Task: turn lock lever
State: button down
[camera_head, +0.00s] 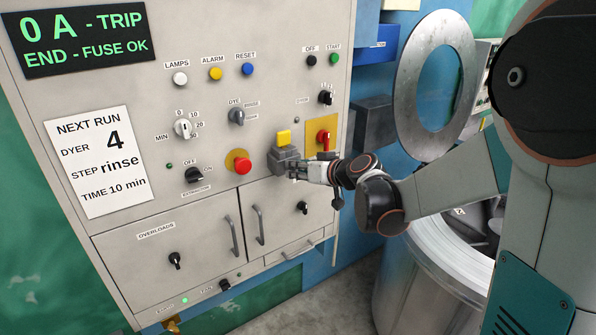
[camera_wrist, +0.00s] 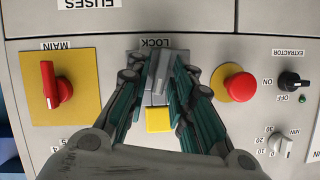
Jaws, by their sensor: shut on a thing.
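The lock lever (camera_wrist: 161,72) is a grey handle on a grey plate under the label LOCK in the upside-down wrist view. A yellow block (camera_wrist: 159,120) sits beside it. In the head view the lock's grey body (camera_head: 284,157) and yellow block (camera_head: 284,137) stand out from the panel. My gripper (camera_head: 294,167) reaches them from the right. In the wrist view my gripper (camera_wrist: 160,78) has its fingers on both sides of the lever, shut on it. The fingers hide part of the lock plate.
The red main switch (camera_head: 323,137) on its yellow plate is close to the right of the lock. A red mushroom button (camera_head: 239,163) is to the left. Door handles (camera_head: 235,237) project below. A steel drum (camera_head: 423,293) stands at lower right.

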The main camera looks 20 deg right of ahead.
jog(key=shift+w+d+f+m+t+y+b, duration=0.2)
jog(key=shift+m+y+b, duration=0.9)
jog(key=shift+m, duration=0.85)
jog(key=shift+s+d+f+m+t+y+b, duration=0.2)
jog(key=shift+m+y+b, duration=0.9)
jog(key=shift+m, duration=0.8)
jog(key=shift+w+f+m+t+y+b, duration=0.1)
jog(key=shift+f+m+t+y+b, duration=0.15)
jog(key=shift+m+y+b, duration=1)
jog(key=shift+r+m+h, duration=0.1)
jog(key=shift+m+h, duration=0.25)
jog(key=shift+m, duration=0.45)
jog(key=c, duration=1.7)
grip_release()
jog(key=v, duration=1.2)
